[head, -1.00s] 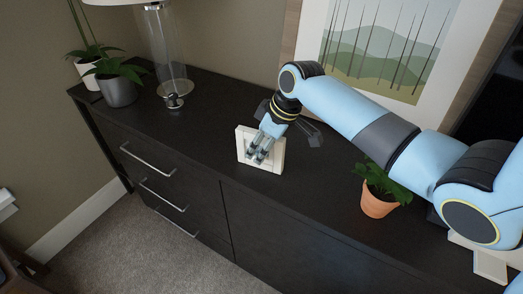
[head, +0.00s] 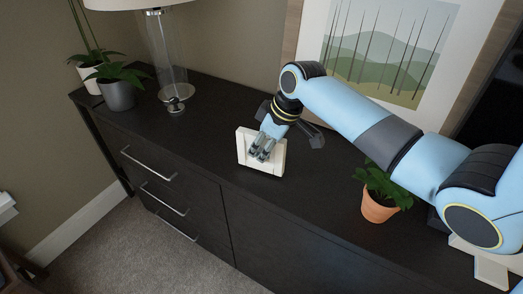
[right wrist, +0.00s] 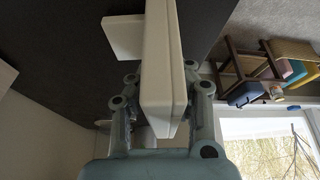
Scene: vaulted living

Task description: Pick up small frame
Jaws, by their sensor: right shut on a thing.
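The small frame (head: 246,146) is white and square, and stands near the front edge of the dark cabinet top (head: 215,125) in the head view. My right gripper (head: 263,149) reaches down to it from the upper right and is shut on its upper part, covering some of its face. In the right wrist view the frame (right wrist: 158,65) runs edge-on between the two fingers (right wrist: 160,120), with a pale flap (right wrist: 122,38) sticking out to its left. I cannot tell whether the frame touches the cabinet top. My left gripper is not in view.
A potted plant in a terracotta pot (head: 378,207) stands below my right arm. A glass lamp (head: 168,60) and a grey-potted plant (head: 118,94) stand at the left. A large framed picture (head: 385,50) leans behind my arm. The top between lamp and frame is clear.

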